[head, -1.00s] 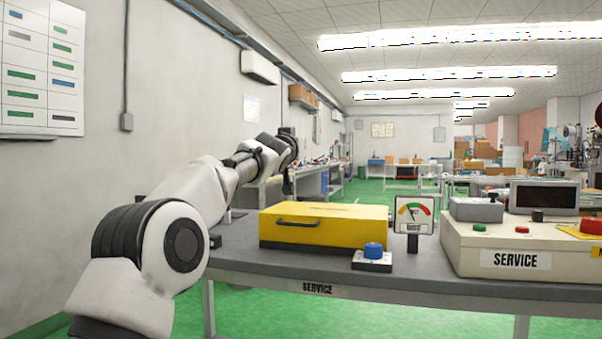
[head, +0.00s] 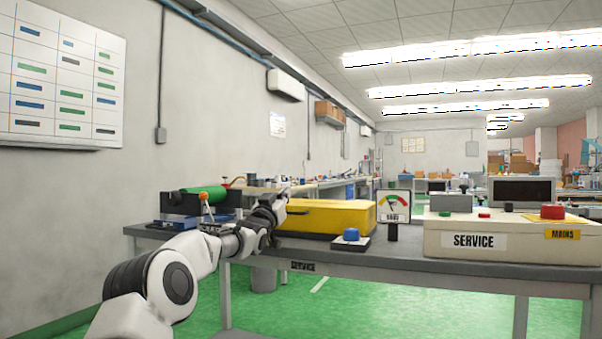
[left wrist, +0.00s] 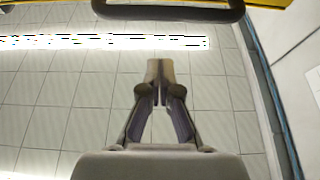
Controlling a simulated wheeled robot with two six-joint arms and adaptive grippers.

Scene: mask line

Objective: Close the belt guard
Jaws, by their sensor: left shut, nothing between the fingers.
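The yellow belt guard (head: 345,218) sits on the grey bench, right of my left gripper. Its dark handle shows at the top of the left wrist view (left wrist: 168,14), with yellow edges beside it. My left gripper (head: 268,188) is up at the guard's left end in the head view and hides part of it. In the left wrist view the gripper (left wrist: 160,82) is shut and empty, with its fingertips apart from the handle in the picture. I cannot tell how far the guard is open. My right gripper is not in view.
A green roller (head: 205,194) and an orange-tipped lever (head: 206,198) stand left of the guard. A blue button (head: 351,234), a gauge (head: 394,205) and a service box (head: 520,238) stand to its right. The green floor in front is clear.

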